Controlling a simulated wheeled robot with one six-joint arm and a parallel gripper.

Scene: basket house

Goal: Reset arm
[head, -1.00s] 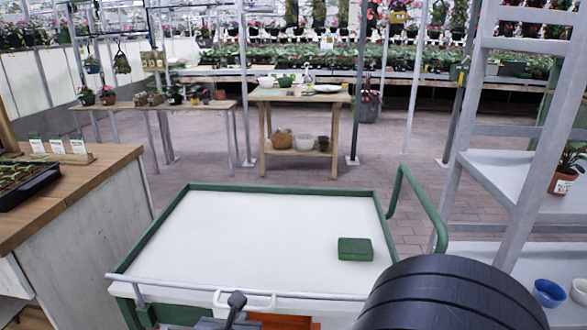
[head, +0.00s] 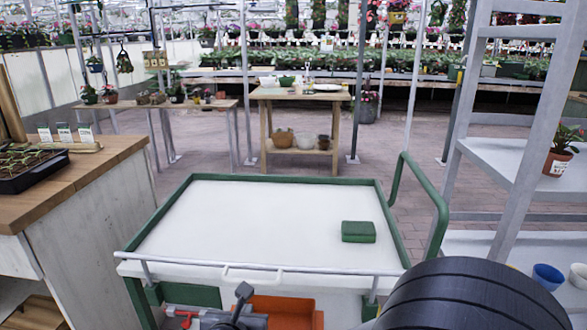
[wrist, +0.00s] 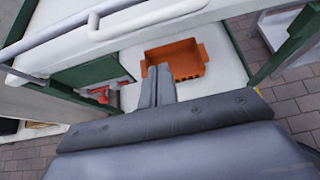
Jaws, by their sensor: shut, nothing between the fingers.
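My gripper (wrist: 157,75) shows in the wrist view with its two grey fingers together and nothing between them. I cannot tell whether the fingertips touch anything. In the head view my black arm link fills the lower right corner and hides part of what lies behind it.
The green-framed cart (head: 250,220) has a white top, mostly bare, with a green box (head: 358,231) at its right. A rail (head: 190,262) runs along its near edge. A wooden counter (head: 90,165) stands left; grey shelving (head: 500,165) stands right.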

